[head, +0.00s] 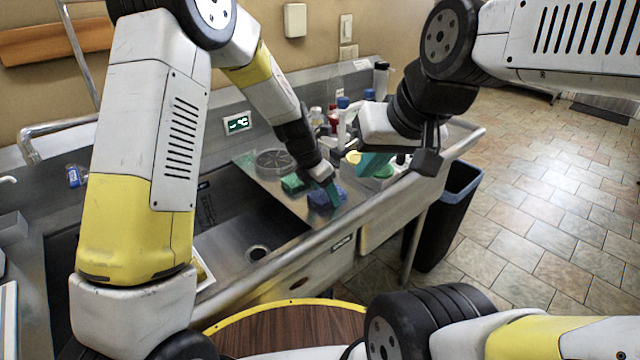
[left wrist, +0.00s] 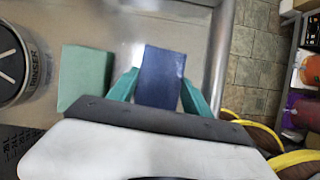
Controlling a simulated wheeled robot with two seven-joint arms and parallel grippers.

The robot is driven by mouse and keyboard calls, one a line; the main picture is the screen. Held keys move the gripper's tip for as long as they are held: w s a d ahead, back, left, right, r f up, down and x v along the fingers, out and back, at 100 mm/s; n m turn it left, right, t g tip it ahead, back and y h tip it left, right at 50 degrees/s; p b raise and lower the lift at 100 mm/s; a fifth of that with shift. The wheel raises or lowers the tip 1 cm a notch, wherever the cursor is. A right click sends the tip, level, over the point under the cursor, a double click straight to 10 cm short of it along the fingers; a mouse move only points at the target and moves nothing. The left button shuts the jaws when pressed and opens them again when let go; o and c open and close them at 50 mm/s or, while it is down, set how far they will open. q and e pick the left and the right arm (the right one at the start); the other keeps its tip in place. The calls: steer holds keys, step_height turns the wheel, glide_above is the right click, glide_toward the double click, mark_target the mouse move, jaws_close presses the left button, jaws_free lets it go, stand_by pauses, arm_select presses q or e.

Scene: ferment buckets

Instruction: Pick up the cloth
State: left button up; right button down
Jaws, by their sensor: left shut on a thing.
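The blue cloth (head: 322,198), a folded, block-like piece, is on the steel drainboard right of the sink in the head view. My left gripper (head: 331,190) reaches down to it and is shut on it. In the left wrist view the blue cloth (left wrist: 162,75) sits between the two teal fingers of my left gripper (left wrist: 160,95). I cannot tell whether the cloth is clear of the steel. My right gripper (head: 378,163) is above the right end of the counter, with a teal finger showing; its opening is hidden.
The sink basin (head: 235,235) is to the left. Several bottles (head: 333,118) stand at the back. A black bin (head: 445,220) stands beyond the counter's rail.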

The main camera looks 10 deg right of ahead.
arm_select(q)
steer(key=shift+c, duration=0.4)
steer(key=shift+r, duration=0.15)
step_height(320, 180, up, 4)
steer(key=shift+f, duration=0.2)
steer(key=s+a, duration=0.2)
steer(key=s, duration=0.3)
steer(key=s+a+r, duration=0.1)
steer(key=s+a, duration=0.1)
steer(key=s, duration=0.3)
steer(key=s+a, duration=0.2)
steer(key=s, duration=0.3)
steer(key=shift+r, duration=0.25)
steer(key=o, duration=0.6)
steer(key=shift+d, duration=0.1)
steer(key=c, duration=0.5)
steer(key=shift+o, duration=0.2)
